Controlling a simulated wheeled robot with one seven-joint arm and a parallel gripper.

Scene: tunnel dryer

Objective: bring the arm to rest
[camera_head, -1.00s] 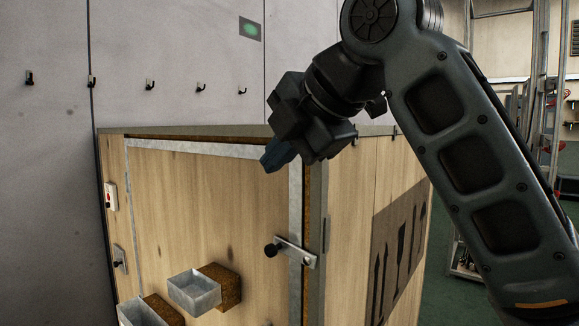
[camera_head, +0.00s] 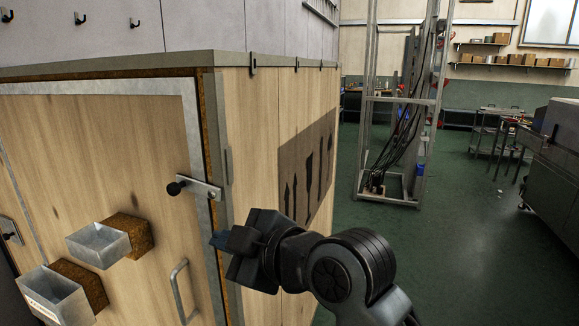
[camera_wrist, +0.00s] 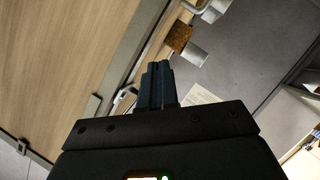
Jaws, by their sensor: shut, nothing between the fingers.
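My gripper (camera_head: 222,241) is in the lower middle of the head view, in front of the right front corner of the wooden dryer cabinet (camera_head: 262,115). Its blue-grey fingers are together and empty, and they point left. The fingers also show in the wrist view (camera_wrist: 157,87), side by side. The cabinet door (camera_head: 110,150) carries a latch with a black knob (camera_head: 195,188) above and left of the fingers. I cannot tell whether the gripper touches the cabinet.
A bar handle (camera_head: 178,290) and two metal trays on brown blocks, an upper one (camera_head: 98,244) and a lower one (camera_head: 55,298), stick out from the door. A metal frame with cables (camera_head: 400,150) stands behind.

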